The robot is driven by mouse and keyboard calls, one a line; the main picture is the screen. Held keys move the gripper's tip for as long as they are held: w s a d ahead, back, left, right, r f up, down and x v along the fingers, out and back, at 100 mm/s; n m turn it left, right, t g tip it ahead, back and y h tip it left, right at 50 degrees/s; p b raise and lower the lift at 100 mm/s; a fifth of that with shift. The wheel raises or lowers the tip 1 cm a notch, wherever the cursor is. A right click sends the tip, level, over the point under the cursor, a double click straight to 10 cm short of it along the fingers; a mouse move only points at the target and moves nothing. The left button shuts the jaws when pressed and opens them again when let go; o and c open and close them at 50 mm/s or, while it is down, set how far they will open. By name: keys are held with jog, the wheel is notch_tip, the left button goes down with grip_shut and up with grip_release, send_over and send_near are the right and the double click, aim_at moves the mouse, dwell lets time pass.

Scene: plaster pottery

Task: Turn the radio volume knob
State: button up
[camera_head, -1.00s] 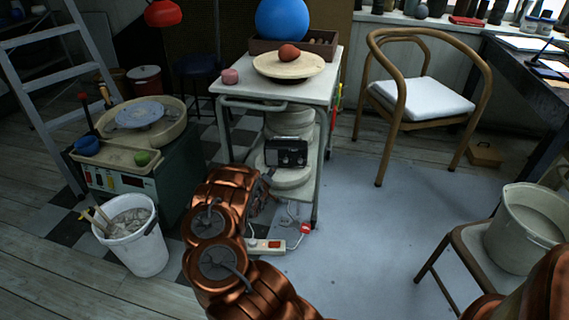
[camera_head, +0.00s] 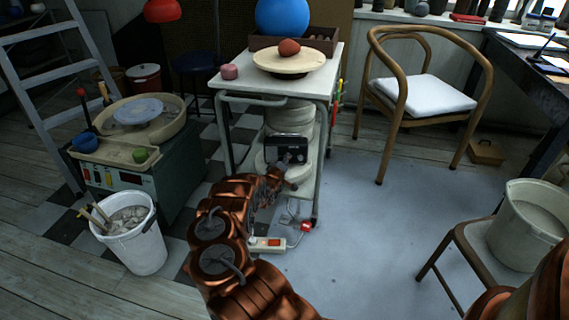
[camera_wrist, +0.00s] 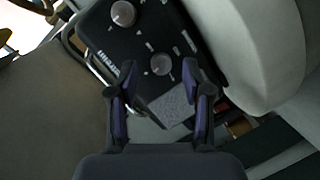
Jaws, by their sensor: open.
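The black radio (camera_head: 284,148) stands on the lower shelf of the white trolley, against pale round plaster pieces. In the wrist view the radio's face (camera_wrist: 120,48) shows two silver knobs. One knob (camera_wrist: 122,13) is near the top, and the other knob (camera_wrist: 161,64) sits just ahead of my fingertips. I cannot tell which one sets the volume. My gripper (camera_wrist: 166,85) is open, its two fingers apart on either side of the nearer knob's line. I cannot tell whether they touch it. In the head view my gripper (camera_head: 286,170) is in front of the radio's lower right.
The trolley (camera_head: 222,130) has a frame and legs around the shelf. Pale plaster pieces (camera_wrist: 262,50) lie close on the right in the wrist view. A power strip (camera_head: 266,243) with cords lies on the floor below. Open floor (camera_head: 370,240) lies to the right.

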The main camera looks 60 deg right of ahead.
jog(key=shift+w+d+f, duration=0.15)
jog(key=shift+w+d, duration=0.1)
jog(key=shift+d, duration=0.25)
jog(key=shift+c, duration=0.3)
grip_shut()
